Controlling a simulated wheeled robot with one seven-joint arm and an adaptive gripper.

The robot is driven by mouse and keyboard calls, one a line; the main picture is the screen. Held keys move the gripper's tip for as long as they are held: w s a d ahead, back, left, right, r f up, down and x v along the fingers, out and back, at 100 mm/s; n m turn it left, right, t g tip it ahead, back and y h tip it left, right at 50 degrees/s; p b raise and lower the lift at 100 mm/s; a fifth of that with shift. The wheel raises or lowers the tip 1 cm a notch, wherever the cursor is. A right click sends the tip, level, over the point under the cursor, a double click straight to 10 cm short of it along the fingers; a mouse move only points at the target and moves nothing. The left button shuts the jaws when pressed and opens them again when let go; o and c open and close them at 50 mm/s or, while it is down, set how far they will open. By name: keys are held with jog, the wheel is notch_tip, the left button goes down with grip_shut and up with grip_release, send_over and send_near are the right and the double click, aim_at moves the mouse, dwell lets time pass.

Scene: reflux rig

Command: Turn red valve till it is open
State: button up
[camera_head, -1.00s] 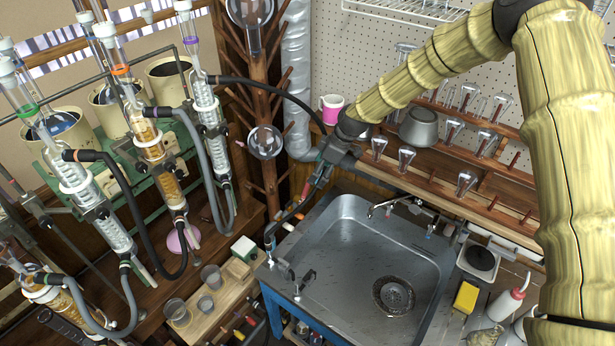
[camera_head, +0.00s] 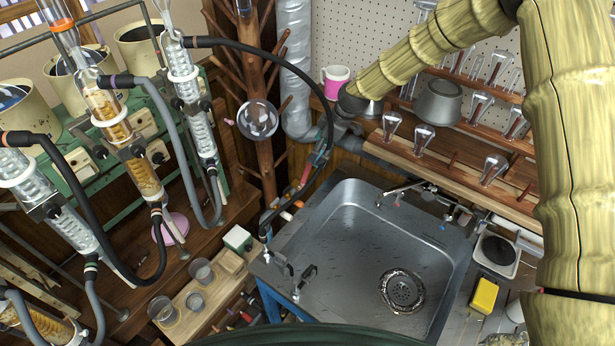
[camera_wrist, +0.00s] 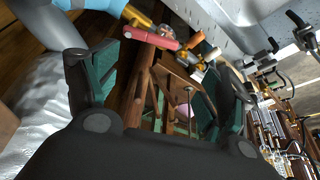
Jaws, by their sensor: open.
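The red valve's handle (camera_wrist: 150,38) shows at the top of the wrist view as a red bar beside brass-coloured fittings. In the head view, a small red part (camera_head: 305,175), which looks like the same handle, is at the sink's back left corner. My gripper (camera_wrist: 163,62) is open, its two dark fingers with green pads spread apart. The red handle appears near the fingertips, closer to the left one. I cannot tell whether they touch.
A metal sink (camera_head: 345,215) is right of the valve. A black hose (camera_head: 290,68) arches to the valve area. Glass condensers (camera_head: 190,95) stand at left. The sink basin is clear.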

aim_at(306, 175)
jog(key=shift+s+f+b, duration=0.1)
jog(key=shift+f+b, duration=0.45)
jog(key=shift+f, duration=0.4)
jog(key=shift+p+x, duration=2.25)
jog(key=shift+x, duration=3.15)
jog(key=shift+c, duration=0.5)
